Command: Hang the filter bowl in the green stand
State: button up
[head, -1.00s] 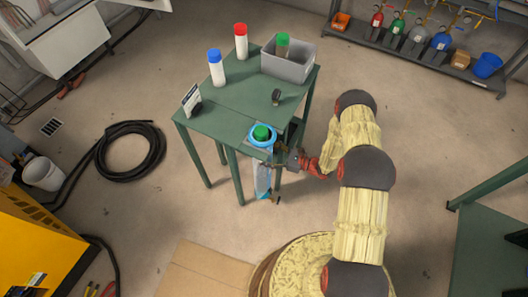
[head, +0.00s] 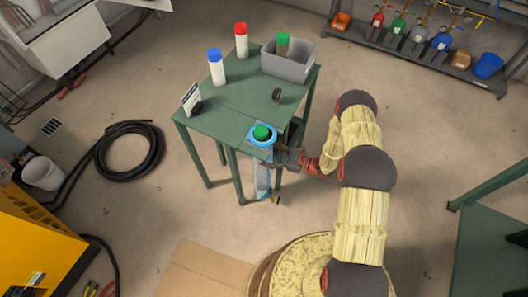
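The filter bowl (head: 263,178) is a clear, bluish body with a blue collar and a green top. It is upright at the front edge of the green stand (head: 225,115), with its collar about level with the stand's top and its body below. A small dark and orange part shows at its lower end. Whether the collar rests on the stand or is just above it, I cannot tell. My gripper (head: 279,156) comes from the right and appears shut on the bowl's side just below the collar. The fingertips are small and partly hidden.
On the stand are a blue-capped bottle (head: 217,68), a red-capped bottle (head: 241,41), a grey bin (head: 289,63) holding a green-capped bottle, a small dark object (head: 277,96) and a sign (head: 191,99). A black hose (head: 130,150) lies coiled on the floor at left.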

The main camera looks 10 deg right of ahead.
jog(key=o, duration=2.1)
jog(key=shift+f, duration=0.1)
jog(key=shift+o, duration=0.3)
jog(key=shift+s+f, duration=0.1)
jog(key=shift+f, duration=0.05)
jog(key=shift+v, duration=1)
jog(key=v, duration=0.9)
jog(key=shift+b, duration=0.4)
